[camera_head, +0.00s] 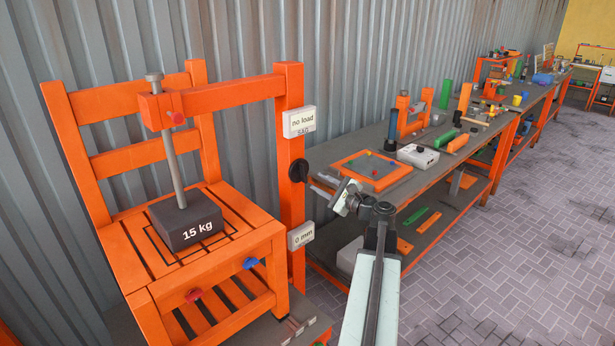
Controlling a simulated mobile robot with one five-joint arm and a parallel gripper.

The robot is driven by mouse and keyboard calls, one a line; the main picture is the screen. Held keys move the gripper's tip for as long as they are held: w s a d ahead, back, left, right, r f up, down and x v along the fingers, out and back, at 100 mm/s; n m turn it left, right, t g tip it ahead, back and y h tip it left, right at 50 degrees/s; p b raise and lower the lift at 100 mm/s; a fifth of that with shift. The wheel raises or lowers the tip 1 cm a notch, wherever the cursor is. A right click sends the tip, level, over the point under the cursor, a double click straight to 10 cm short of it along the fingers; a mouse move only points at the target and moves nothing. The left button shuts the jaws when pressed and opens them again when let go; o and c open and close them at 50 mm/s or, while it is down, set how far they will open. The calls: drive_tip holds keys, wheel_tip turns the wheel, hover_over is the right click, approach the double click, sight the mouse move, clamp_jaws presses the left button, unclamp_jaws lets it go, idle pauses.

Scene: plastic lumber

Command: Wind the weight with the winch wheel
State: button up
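The dark weight (186,222) marked "15 kg" rests on the seat of an orange chair (125,236). A grey rod (172,160) rises from it through the end of an orange arm. A black knob-like wheel (299,171), likely the winch wheel, sits on the orange post (290,210) right of the chair. My gripper (315,182) is just right of and slightly below the wheel. Its two thin fingers point left and look parted, with nothing seen between them. A small gap seems to lie between fingertips and wheel; contact is hard to judge.
Signs on the post read "no load" (299,121) and "0 mm" (301,235). A long grey workbench (330,153) with a framed orange board (372,170), a white box (418,156) and several tools runs behind my arm. The paved floor (530,230) at right is clear.

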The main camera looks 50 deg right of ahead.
sight(306, 174)
drive_tip(key=w+n, duration=0.2)
drive_tip(key=n, duration=0.7)
drive_tip(key=w+n, duration=0.3)
drive_tip(key=n, duration=0.7)
drive_tip(key=w+d+n, duration=0.1)
drive_tip(key=w+n, duration=0.1)
drive_tip(key=n, duration=0.8)
drive_tip(key=shift+w, duration=0.2)
clamp_jaws()
